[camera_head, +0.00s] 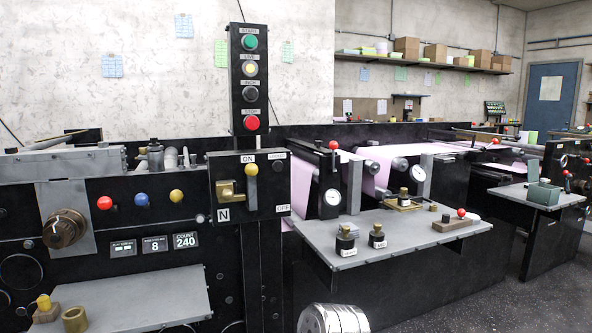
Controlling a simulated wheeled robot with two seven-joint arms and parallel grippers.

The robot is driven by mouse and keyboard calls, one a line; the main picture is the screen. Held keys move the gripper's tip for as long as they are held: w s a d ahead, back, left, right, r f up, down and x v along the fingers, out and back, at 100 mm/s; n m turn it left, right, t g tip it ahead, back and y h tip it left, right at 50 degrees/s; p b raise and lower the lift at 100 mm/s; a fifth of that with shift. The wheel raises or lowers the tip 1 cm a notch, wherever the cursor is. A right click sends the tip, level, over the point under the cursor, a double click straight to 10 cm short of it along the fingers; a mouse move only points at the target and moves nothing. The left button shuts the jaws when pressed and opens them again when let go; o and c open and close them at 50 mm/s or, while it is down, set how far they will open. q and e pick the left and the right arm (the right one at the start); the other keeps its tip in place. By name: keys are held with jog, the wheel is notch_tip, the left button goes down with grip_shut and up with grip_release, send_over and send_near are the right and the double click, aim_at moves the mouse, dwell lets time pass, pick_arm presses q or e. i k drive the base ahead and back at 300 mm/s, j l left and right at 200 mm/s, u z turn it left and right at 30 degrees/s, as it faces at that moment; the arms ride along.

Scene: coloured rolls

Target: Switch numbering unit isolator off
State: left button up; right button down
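The isolator panel (274,205) is a black box on the front of the press, left of the picture's centre. Its lever has a yellow knob (251,169) and stands upright, under the white ON label (248,158). A white OFF label (283,208) is at the panel's lower right. A brass fitting (227,194) sits left of the lever, above an N label (223,215). A dark round button sits at the panel's upper right; its small label is too small to read. Neither of my grippers is in view.
A post with green, yellow, black and red buttons (250,86) rises above the panel. Red, blue and yellow knobs (141,199) line the left. A grey shelf (385,235) with two ink bottles juts out right of the panel. A metal drum (333,318) stands below.

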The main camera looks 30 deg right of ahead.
aim_at(250, 169)
jog(key=i+j+z, duration=0.2)
jog(key=j+z, duration=0.3)
jog(key=j, duration=0.2)
jog(key=j+z, duration=0.5)
jog(key=j, duration=0.15)
